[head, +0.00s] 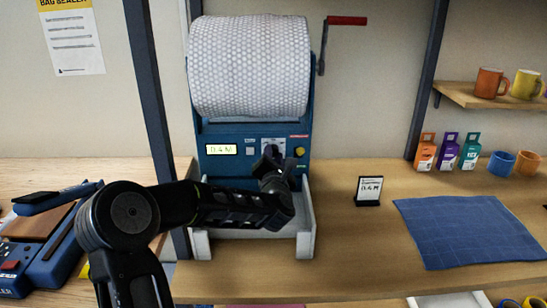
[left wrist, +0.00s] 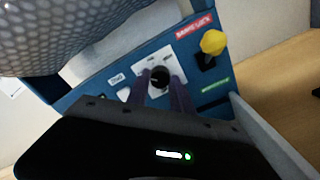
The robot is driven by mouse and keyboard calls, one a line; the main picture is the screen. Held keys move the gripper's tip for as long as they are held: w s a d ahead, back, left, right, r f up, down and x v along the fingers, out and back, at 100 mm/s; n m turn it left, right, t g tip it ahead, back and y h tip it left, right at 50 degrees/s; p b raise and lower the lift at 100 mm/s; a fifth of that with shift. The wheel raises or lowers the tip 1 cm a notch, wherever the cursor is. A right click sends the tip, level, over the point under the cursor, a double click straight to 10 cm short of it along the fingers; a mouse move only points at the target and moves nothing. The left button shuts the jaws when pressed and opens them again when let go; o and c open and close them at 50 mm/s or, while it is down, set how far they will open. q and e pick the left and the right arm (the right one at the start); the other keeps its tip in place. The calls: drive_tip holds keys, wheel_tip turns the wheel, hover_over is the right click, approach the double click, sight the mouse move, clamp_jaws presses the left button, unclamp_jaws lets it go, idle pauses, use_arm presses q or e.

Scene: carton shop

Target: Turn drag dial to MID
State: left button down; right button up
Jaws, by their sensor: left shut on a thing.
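The drag dial (left wrist: 159,76) is a small black round knob on a white plate (left wrist: 150,68) on the blue front panel of the bubble-wrap machine (head: 240,137). In the left wrist view, my left gripper (left wrist: 160,84) has one finger on each side of the dial and is shut on it. In the head view, my left gripper (head: 272,157) reaches the panel and hides the dial. The marks around the dial are too small to read, so its setting cannot be told. My right gripper is not in view.
A yellow knob (left wrist: 212,42) sits right of the dial, below a red brake lock label (left wrist: 194,26). A lit display (head: 221,150) reads 0.4 M. A white tray (head: 306,215) stands below.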

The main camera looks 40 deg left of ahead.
use_arm(q)
drive_tip(key=shift+f+m+b, duration=0.1)
drive_tip(key=shift+m+b, duration=1.25)
drive_tip(key=shift+m, duration=0.05)
drive_tip(key=m+b, duration=0.2)
drive_tip(key=shift+m, duration=0.3)
drive_tip(key=shift+m+b, duration=0.85)
drive_tip(key=shift+m, duration=1.15)
drive_tip(key=c, duration=1.1)
unclamp_jaws()
